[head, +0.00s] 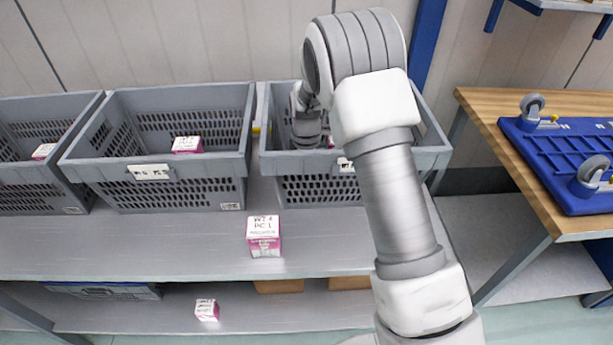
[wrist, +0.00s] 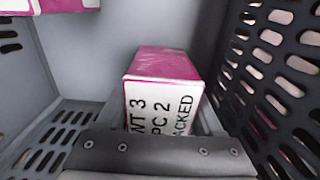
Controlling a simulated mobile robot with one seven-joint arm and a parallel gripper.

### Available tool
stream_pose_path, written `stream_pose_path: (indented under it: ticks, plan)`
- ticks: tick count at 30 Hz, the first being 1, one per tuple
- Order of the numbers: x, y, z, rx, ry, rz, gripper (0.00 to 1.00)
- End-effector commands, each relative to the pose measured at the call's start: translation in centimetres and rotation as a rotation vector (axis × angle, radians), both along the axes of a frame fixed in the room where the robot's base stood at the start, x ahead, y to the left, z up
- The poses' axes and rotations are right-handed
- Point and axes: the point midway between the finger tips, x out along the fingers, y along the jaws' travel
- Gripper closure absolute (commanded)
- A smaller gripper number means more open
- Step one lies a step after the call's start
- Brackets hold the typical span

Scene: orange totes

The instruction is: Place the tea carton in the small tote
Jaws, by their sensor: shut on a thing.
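The tea carton (wrist: 163,95), a pink and white box with black print reading "WT 3 PC 2", is between the fingers of my gripper (wrist: 155,122) in the wrist view. My gripper is shut on it, inside a grey perforated tote. In the head view my arm reaches down into the right grey tote (head: 420,158); its front wall and my arm hide the fingers and most of what is inside. The totes are grey, not orange, and which one is the small tote I cannot tell.
Another pink box (wrist: 68,5) shows at the wrist view's top left. The middle tote (head: 190,165) and left tote (head: 40,175) each hold a carton. One carton (head: 263,236) stands on the shelf, another (head: 207,310) lower down. A wooden table (head: 500,120) is at right.

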Motion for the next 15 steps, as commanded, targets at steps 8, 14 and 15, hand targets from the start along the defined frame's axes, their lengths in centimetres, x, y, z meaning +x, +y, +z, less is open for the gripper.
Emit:
stream_pose_path:
  ticks: [8,14,15]
  plan:
    - [0.04,-0.03,-0.28,0.0,-0.001,-0.001,0.3]
    - [0.03,-0.02,-0.16,0.0,-0.001,-0.001,0.02]
    - [0.03,-0.02,-0.16,0.0,-0.001,-0.001,0.02]
